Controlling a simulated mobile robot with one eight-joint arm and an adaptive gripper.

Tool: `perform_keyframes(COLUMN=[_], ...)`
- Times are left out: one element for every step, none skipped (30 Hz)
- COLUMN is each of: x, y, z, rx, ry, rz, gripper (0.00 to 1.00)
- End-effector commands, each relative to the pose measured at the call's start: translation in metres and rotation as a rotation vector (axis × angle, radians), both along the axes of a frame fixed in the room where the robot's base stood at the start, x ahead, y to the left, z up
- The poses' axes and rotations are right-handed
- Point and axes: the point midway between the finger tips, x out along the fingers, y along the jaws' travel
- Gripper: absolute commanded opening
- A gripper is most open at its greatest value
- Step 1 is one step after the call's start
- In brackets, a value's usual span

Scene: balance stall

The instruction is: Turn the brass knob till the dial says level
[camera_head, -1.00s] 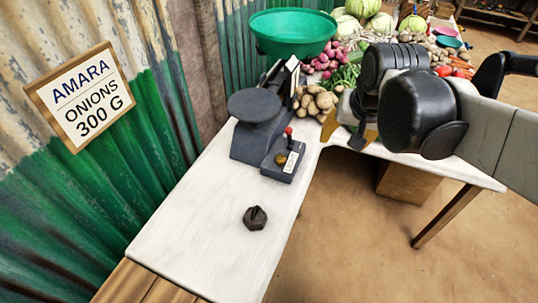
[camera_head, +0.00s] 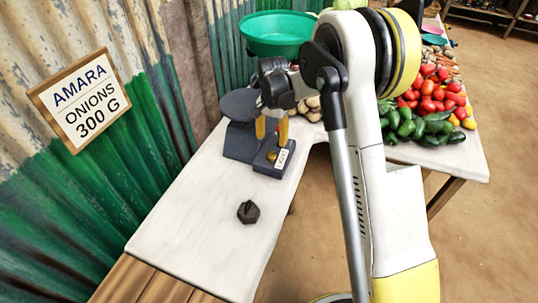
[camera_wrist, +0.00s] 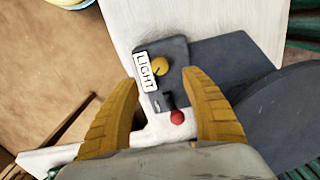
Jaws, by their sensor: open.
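The balance (camera_head: 245,135) is a dark scale with a round black plate on the white table. Its small front box carries a round brass knob (camera_head: 272,156), which shows more clearly in the wrist view (camera_wrist: 160,66). Beside the knob is the dial label (camera_wrist: 145,72), which reads LIGHT. A red-tipped lever (camera_wrist: 176,117) stands on the same box; my gripper hides it in the head view. My gripper (camera_head: 272,135) points down over the box with its yellow fingers apart. In the wrist view the knob lies between and slightly beyond the fingertips (camera_wrist: 158,80), apparently untouched.
A green bowl (camera_head: 275,35) tops the balance's far side. A dark hexagonal weight (camera_head: 248,212) sits on the table's near part, with clear white surface around it. A sign (camera_head: 82,98) reading AMARA ONIONS 300 G hangs on the corrugated wall. Vegetables (camera_head: 432,100) lie at right.

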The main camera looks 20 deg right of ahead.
Motion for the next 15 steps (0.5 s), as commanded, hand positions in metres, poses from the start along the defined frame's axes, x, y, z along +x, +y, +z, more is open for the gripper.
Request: perform_keyframes(x=[0.0,0.001,0.0,0.0,0.0,0.0,0.0,0.0,0.0,0.0,0.0,0.0,0.0,0.0,0.0], y=[0.0,0.0,0.0,0.0,0.0,0.0,0.0,0.0,0.0,0.0,0.0,0.0,0.0,0.0,0.0], z=[-0.014,-0.021,-0.029,-0.036,-0.042,-0.049,-0.055,-0.06,-0.066,-0.07,-0.074,-0.078,-0.08,-0.082,-0.084], rx=[0.0,0.0,-0.001,0.0,0.0,0.0,0.0,0.0,0.0,0.0,0.0,0.0,0.0,0.0,0.0], ry=[0.0,0.0,-0.001,-0.001,-0.001,-0.001,-0.001,-0.001,-0.001,-0.001,-0.001,-0.001,-0.001,-0.001,-0.001], rz=[0.0,0.0,0.001,0.001,0.001,0.001,0.001,0.001,0.001,0.001,0.001,0.001,0.001,0.001,0.001], gripper=[0.55,0.55,0.55,0.55,0.55,0.55,0.55,0.55,0.55,0.55,0.55,0.55,0.55,0.55,0.55])
